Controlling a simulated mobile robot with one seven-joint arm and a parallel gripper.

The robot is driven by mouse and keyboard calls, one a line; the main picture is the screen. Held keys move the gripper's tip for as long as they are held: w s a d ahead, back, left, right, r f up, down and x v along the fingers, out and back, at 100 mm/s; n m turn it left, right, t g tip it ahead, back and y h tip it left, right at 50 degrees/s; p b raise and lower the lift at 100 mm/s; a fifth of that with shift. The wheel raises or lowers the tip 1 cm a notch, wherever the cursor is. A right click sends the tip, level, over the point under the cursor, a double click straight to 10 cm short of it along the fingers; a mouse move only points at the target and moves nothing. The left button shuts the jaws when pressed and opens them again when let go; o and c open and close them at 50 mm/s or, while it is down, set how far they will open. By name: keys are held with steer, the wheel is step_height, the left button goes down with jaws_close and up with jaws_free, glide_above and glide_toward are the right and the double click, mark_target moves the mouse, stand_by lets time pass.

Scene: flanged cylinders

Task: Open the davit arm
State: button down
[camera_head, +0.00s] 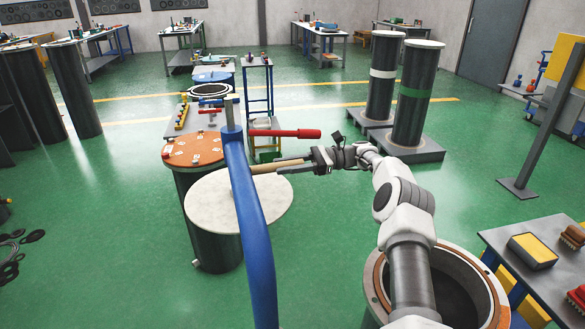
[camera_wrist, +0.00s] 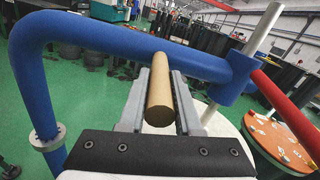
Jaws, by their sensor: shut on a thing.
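The davit arm (camera_head: 247,205) is a thick blue pipe. It runs from a sleeve on an upright post down toward the front of the head view, and it crosses the wrist view (camera_wrist: 110,38). A tan round handle (camera_head: 277,166) sticks out from its right side; in the wrist view the handle (camera_wrist: 160,97) points toward the camera. My gripper (camera_head: 310,161) is shut on this handle, with a grey finger on each side. A red lever (camera_head: 290,133) projects right from near the sleeve. A pale round lid (camera_head: 213,205) lies under the pipe, partly hidden by it.
An orange-topped flanged cylinder (camera_head: 195,150) stands behind the lid. An open cylinder (camera_head: 485,287) is below my arm, beside a grey workbench (camera_head: 515,262) at right. Two tall dark cylinders (camera_head: 411,100) stand on pallets at back right.

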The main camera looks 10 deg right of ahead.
steer(key=c, duration=0.6)
jaws_free()
step_height(320, 180, up, 4)
steer(key=shift+r, duration=0.25)
steer(key=s+d+r, duration=0.6)
steer(key=d, duration=0.4)
steer(key=shift+r, duration=0.3)
steer(key=shift+d, duration=0.1)
